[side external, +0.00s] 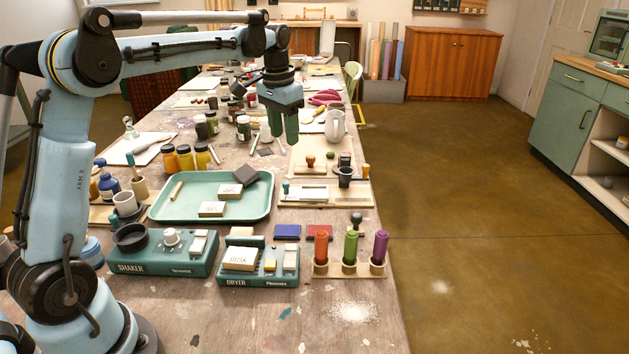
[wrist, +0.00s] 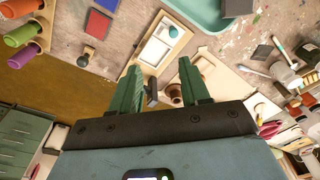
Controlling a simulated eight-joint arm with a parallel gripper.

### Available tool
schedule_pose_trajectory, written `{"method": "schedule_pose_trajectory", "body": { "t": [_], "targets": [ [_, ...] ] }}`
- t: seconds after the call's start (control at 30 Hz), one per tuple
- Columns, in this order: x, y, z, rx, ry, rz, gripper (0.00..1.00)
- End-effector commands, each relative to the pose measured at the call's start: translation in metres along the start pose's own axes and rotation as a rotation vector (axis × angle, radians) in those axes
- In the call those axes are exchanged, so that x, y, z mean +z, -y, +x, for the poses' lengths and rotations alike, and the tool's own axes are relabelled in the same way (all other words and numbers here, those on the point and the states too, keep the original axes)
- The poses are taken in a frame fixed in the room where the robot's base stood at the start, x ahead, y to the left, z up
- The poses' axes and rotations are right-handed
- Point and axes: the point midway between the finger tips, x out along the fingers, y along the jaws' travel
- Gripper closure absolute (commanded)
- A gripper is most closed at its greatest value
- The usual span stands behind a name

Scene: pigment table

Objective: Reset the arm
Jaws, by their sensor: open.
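My gripper (side external: 284,128) hangs from my raised, outstretched arm above the long table (side external: 366,318). Its two green fingers point down and stand apart with nothing between them. The gripper also shows in the wrist view (wrist: 158,85), with its fingertips spread over the table. Below it in the wrist view lies a wooden board with a white rectangular inset (wrist: 158,48). A brown knob-shaped stamp (wrist: 174,91) shows between the fingers, lower than them and apart from them.
A green tray (side external: 165,210) holds white blocks and a dark block. The SHAKER (side external: 150,268) and DRYER (side external: 232,281) units stand at the front. A rack holds orange (side external: 321,247), green (side external: 351,246) and purple (side external: 380,246) tubes. A pale mug (side external: 336,124) stands behind my gripper.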

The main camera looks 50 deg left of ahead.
Motion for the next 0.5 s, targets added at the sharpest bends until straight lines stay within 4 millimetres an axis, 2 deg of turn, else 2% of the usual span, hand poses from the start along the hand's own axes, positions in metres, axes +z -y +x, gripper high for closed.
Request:
{"method": "schedule_pose_trajectory", "body": {
  "t": [0.03,0.2,0.5],
  "targets": [
    [0.008,-0.011,-0.007,-0.005,-0.025,0.003,0.54],
    [0.034,-0.041,-0.022,-0.018,-0.115,0.003,0.54],
    [0.092,-0.088,-0.027,-0.021,-0.274,0.0,0.54]
  ]
}}
